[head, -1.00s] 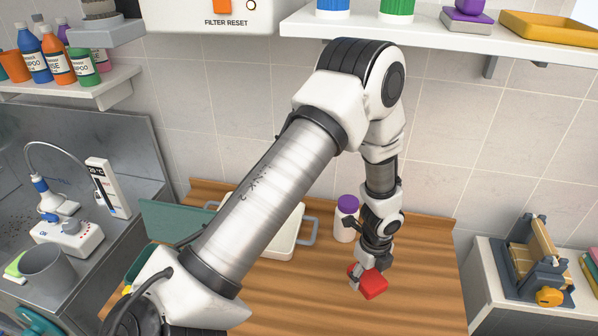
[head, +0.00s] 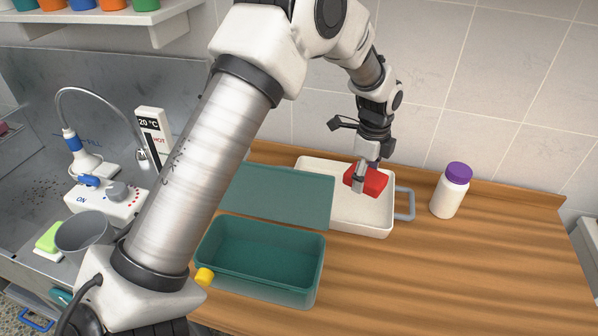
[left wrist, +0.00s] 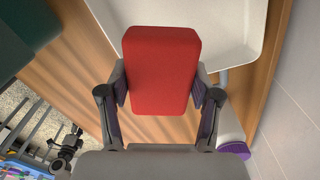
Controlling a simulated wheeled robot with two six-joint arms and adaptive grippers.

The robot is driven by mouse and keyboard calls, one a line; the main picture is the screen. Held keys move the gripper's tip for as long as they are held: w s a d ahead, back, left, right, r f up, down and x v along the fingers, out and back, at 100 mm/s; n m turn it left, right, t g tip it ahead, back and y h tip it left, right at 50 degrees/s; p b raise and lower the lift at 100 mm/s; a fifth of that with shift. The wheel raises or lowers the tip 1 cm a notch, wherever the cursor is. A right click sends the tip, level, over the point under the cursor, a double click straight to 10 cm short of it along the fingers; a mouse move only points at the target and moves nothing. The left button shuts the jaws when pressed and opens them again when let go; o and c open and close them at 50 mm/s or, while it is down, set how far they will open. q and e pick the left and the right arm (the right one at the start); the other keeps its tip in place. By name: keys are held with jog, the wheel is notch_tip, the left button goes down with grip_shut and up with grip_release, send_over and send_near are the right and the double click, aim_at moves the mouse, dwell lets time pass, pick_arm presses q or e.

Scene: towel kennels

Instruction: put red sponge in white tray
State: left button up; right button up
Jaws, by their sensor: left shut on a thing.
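The red sponge (head: 366,180) is held in my left gripper (head: 364,178), whose fingers are shut on its sides. In the head view the sponge appears over the right part of the white tray (head: 376,229), above its floor. In the left wrist view the red sponge (left wrist: 161,70) sits between both fingers of the gripper (left wrist: 160,95), with the white tray (left wrist: 235,35) beyond it. My right gripper is not in view.
A teal bin (head: 262,255) stands in front of the tray, with a teal panel (head: 280,195) behind it. A white bottle with a purple cap (head: 451,190) stands right of the tray's grey handle (head: 405,204). The wooden counter (head: 450,280) is clear at the front right.

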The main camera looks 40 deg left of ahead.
aim_at(363, 214)
pick_arm(q)
jog(key=shift+w+d+f+b, duration=0.2)
jog(key=shift+f+b, duration=0.1)
jog(key=shift+f, duration=0.1)
jog(key=shift+w+d+f, duration=0.15)
jog(key=shift+d+f, duration=0.5)
jog(key=shift+d, duration=0.05)
jog(key=f, duration=0.2)
jog(key=f+p, duration=0.1)
jog(key=f, duration=0.5)
jog(key=shift+a+f+p, duration=0.1)
jog(key=shift+a+p, duration=0.15)
jog(key=shift+p, duration=0.1)
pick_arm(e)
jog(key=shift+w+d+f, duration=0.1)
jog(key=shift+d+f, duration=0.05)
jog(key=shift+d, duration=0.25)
pick_arm(q)
jog(key=shift+a+f, duration=0.1)
jog(key=o, duration=1.1)
